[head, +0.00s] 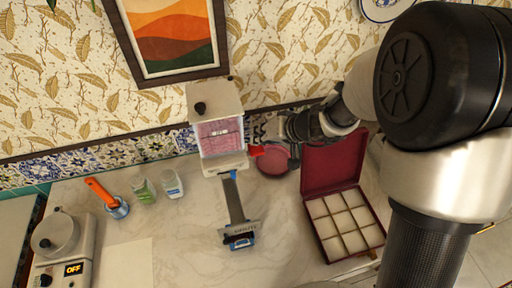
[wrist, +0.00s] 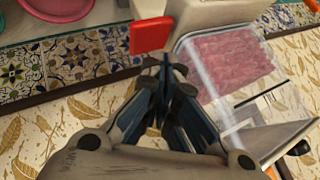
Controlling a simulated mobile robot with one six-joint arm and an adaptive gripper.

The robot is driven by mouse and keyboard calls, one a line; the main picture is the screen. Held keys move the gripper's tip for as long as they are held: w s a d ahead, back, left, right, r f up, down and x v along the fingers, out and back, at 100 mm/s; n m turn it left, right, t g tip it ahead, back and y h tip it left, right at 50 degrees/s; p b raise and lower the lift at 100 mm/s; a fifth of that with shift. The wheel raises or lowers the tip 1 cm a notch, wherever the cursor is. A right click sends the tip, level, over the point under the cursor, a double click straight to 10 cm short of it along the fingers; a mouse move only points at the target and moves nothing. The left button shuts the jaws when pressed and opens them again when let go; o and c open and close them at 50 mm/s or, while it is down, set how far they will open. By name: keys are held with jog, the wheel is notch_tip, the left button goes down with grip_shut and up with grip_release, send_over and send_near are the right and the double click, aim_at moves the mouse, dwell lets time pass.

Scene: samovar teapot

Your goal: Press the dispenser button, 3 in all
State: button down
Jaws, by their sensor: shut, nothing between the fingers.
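The dispenser (head: 220,137) stands on the counter against the wall, a white box with a clear front, pink contents and a dark knob on top. Its red button (head: 257,150) sticks out low on its right side; in the wrist view the button (wrist: 150,35) is a red block just beyond my fingertips. My gripper (head: 284,129) is to the right of the dispenser, close to the button. In the wrist view my gripper (wrist: 166,64) is shut and empty, its tips by the button's lower edge. I cannot tell whether they touch it.
An open maroon compartment box (head: 304,190) stands to the right. A flat-handled tool (head: 233,202) lies before the dispenser. Small jars (head: 172,184), an orange-handled tool (head: 102,193) and a scale (head: 73,250) reading OFF are left.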

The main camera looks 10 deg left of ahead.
aim_at(258, 147)
jog(key=shift+f+b, duration=0.2)
jog(key=shift+b, duration=0.1)
jog(key=shift+f+b, duration=0.25)
jog(key=shift+b, duration=0.35)
jog(key=shift+f+b, duration=1.3)
jog(key=shift+b, duration=0.7)
dwell(1.3)
jog(key=shift+r, duration=0.15)
jog(key=shift+r+p, duration=0.6)
jog(key=shift+r, duration=1)
jog(key=shift+r+p, duration=1.4)
jog(key=shift+r, duration=1.1)
